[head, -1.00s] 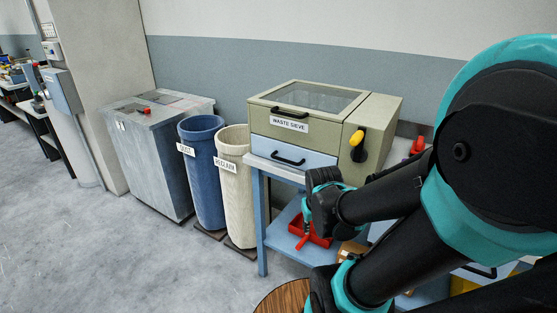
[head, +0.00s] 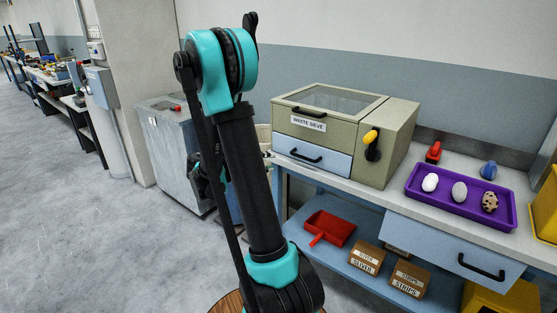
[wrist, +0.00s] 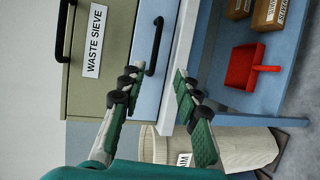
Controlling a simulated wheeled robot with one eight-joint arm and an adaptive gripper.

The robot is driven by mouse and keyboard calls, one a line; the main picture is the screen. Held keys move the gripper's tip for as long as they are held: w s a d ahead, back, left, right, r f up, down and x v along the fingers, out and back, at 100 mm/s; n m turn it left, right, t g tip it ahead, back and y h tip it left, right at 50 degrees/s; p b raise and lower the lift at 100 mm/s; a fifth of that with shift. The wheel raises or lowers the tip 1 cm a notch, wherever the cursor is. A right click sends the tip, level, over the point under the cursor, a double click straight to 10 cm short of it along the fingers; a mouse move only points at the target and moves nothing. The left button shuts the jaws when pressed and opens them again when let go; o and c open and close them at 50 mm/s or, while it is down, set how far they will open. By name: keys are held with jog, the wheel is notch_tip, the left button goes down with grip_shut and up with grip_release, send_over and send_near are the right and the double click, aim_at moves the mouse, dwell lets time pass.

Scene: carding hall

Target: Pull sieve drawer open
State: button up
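The waste sieve (head: 384,143) is a beige box with a glass-topped lid on the bench. Its pale blue sieve drawer (head: 337,164) sits flush in the lower front, with a black bar handle (head: 303,156). In the wrist view, which is turned sideways, the drawer (wrist: 151,84) and its handle (wrist: 154,46) show again. My gripper (wrist: 153,93) is open and empty there. Its fingers lie apart, on either side of the drawer's line, with the handle beyond the tips and not touched. In the head view my arm mostly hides the gripper.
A purple tray (head: 410,192) with egg-like things stands right of the sieve. A yellow-tipped lever (head: 371,143) is on the sieve's side. A red dustpan (head: 331,229) and small boxes lie on the lower shelf. Bins and a grey cabinet (head: 177,158) stand left.

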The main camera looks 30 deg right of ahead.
aim_at(300, 157)
jog(key=x, duration=1.6)
jog(key=shift+w+d+r, duration=0.25)
jog(key=shift+w, duration=0.1)
jog(key=shift+c, duration=0.3)
grip_shut()
